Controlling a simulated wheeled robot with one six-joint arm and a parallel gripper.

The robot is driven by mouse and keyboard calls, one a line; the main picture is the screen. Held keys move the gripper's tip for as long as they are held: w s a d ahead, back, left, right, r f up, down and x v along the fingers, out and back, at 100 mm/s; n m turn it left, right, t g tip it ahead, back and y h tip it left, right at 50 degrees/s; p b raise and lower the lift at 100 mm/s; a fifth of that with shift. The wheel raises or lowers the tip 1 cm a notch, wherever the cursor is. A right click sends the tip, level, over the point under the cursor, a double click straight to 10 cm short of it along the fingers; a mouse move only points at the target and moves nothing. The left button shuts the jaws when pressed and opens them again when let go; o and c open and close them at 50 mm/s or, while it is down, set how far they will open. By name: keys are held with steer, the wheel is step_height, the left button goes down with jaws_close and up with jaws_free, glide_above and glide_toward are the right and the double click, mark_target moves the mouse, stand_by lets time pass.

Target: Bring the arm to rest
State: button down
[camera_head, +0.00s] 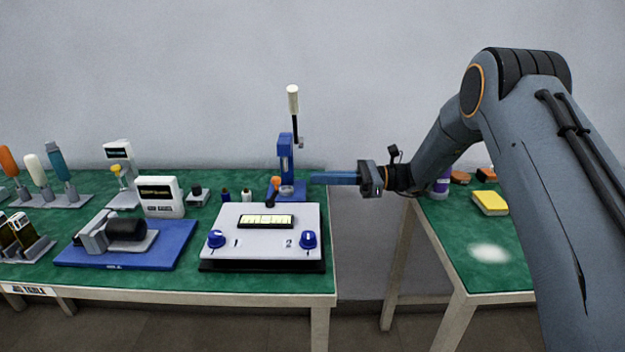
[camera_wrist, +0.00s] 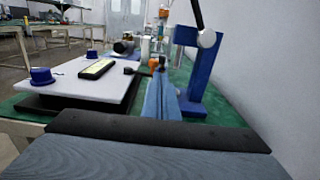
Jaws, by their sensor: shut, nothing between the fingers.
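My gripper (camera_head: 314,178) reaches in from the right in the head view, its long blue fingers closed together and pointing left. Its fingertips are at the right edge of the left table, beside the blue lever press (camera_head: 286,160). In the wrist view the closed fingers (camera_wrist: 160,98) point away from the camera, with the blue press (camera_wrist: 186,65) just right of them. Nothing shows between the fingers. My arm rises to a high elbow at the right of the head view.
A white control box (camera_head: 262,222) with two blue knobs sits near the table's front edge. A blue plate (camera_head: 175,255) bears a motor-like pump. The green left table (camera_head: 110,283) and right table (camera_head: 520,264) are separated by a gap. A yellow block (camera_head: 489,203) lies on the right table.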

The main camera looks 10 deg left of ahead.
stand_by(0.3)
steer(key=s+d+n+t+h+p, duration=0.2)
steer(key=s+d+n+h, duration=0.5)
steer(key=s+d, duration=0.9)
steer(key=s+d+n+t+h+p, duration=0.2)
steer(key=s+d+n+h, duration=0.6)
steer(key=s+d, duration=0.8)
steer(key=d+h+p, duration=0.1)
steer(key=d+h, duration=0.1)
steer(key=shift+s+h, duration=0.3)
steer(key=shift+s, duration=0.05)
steer(key=shift+f, duration=0.1)
